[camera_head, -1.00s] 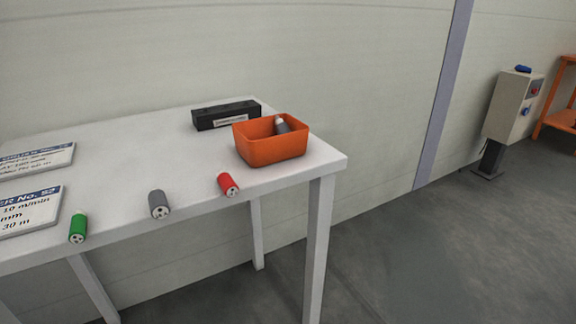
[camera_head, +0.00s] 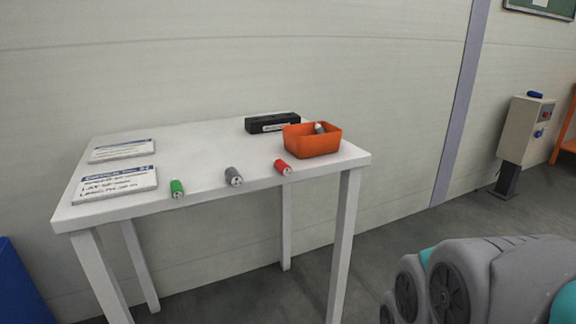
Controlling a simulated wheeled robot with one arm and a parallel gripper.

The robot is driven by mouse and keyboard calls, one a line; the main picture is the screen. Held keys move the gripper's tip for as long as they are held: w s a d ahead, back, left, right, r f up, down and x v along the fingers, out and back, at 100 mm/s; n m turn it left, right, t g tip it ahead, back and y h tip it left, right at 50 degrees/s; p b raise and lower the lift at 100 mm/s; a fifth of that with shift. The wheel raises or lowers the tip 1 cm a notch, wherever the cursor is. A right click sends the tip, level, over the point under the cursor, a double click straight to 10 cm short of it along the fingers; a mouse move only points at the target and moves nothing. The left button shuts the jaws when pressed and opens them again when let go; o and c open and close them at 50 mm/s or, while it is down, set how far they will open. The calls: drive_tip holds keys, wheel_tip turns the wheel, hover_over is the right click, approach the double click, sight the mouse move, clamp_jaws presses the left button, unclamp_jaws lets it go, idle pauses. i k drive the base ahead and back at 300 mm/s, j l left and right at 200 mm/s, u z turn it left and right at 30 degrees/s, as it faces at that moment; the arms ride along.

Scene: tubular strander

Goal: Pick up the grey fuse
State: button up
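A grey fuse (camera_head: 234,177) lies near the front edge of the white table (camera_head: 215,194), between a green fuse (camera_head: 177,188) on its left and a red fuse (camera_head: 283,167) on its right. Another greyish fuse (camera_head: 319,128) sticks up out of the orange bin (camera_head: 312,143) at the table's right end. A grey and teal part of my own arm shows at the lower right. My gripper's fingers are not in the picture.
A black box (camera_head: 272,122) stands behind the bin. Two sign plates (camera_head: 115,184) lie on the table's left part. A blue object (camera_head: 22,285) is at the lower left. A beige control box (camera_head: 525,127) stands on the right.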

sight(235, 178)
drive_tip(key=u, duration=0.8)
